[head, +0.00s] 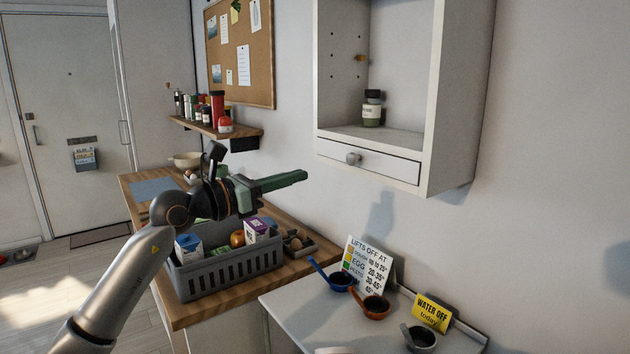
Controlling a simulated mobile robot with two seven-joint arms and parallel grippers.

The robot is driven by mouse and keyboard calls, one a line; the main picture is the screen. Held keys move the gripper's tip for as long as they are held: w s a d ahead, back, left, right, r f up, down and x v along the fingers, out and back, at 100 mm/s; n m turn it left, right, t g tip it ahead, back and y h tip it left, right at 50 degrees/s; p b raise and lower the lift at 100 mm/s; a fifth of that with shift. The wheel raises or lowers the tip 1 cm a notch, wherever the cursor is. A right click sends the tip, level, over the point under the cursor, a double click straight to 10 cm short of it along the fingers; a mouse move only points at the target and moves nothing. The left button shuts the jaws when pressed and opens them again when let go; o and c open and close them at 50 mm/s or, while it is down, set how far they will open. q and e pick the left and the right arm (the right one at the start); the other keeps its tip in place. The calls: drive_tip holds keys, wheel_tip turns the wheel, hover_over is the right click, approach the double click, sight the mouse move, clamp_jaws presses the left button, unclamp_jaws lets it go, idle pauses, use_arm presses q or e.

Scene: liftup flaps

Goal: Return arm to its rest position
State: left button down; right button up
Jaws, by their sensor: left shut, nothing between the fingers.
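My left arm comes in from the lower left. Its gripper (298,178) is shut and empty, with its green fingers pointing right. It is in the air above the grey basket, in front of the wall and to the lower left of the wall cabinet. It appears clear of the things around it. My right gripper is not in view.
The open wall cabinet (438,120) holds a dark jar (372,110) above a small drawer (368,162). A grey basket (228,272) of groceries stands on the wooden counter (190,312). Measuring cups and signs stand on the white surface (320,315) at lower right.

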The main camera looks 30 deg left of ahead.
use_arm(q)
drive_tip(key=shift+b+v, duration=0.3)
drive_tip(key=shift+v, duration=1.05)
